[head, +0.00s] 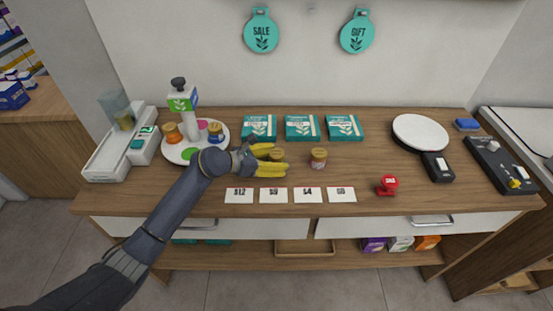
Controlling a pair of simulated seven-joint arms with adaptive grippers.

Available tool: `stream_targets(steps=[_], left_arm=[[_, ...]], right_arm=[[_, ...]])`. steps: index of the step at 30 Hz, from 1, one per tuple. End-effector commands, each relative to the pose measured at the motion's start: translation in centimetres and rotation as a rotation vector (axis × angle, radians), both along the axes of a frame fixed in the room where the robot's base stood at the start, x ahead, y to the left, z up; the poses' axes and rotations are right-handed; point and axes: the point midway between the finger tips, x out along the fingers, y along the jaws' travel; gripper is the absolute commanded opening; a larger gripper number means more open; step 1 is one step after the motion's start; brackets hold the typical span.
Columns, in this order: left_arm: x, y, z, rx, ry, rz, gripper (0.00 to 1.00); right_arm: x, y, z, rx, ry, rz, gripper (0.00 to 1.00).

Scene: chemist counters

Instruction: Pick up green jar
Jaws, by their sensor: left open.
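My left gripper (272,159) reaches in from the left over the counter, with its yellow fingers open and pointing right. A small jar with a gold-brown lid (277,155) sits at the fingers, partly hidden by them. I cannot tell whether it lies fully between them or touches them, and its body colour is not clear. A second small jar (318,158) with a tan lid stands upright to the right, apart from the gripper. No jar shows clearly as green. My right gripper is not in view.
Teal boxes (302,128) lie behind. Price cards (274,196) lie in front, with a red stamp-like item (387,185) to the right.

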Motion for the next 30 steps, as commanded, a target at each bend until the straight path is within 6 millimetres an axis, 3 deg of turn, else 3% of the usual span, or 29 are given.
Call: stream_targets(steps=[2,17,30], left_arm=[[0.01,0.01,0.01,0.0,0.0,0.0,0.73],[-0.01,0.01,0.02,0.0,0.0,0.0,0.15],[0.05,0.03,0.83,0.0,-0.003,-0.001,0.13]], right_arm=[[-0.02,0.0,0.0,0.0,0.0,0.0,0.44],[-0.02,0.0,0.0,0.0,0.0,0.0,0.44],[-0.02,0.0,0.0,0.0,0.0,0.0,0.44]])
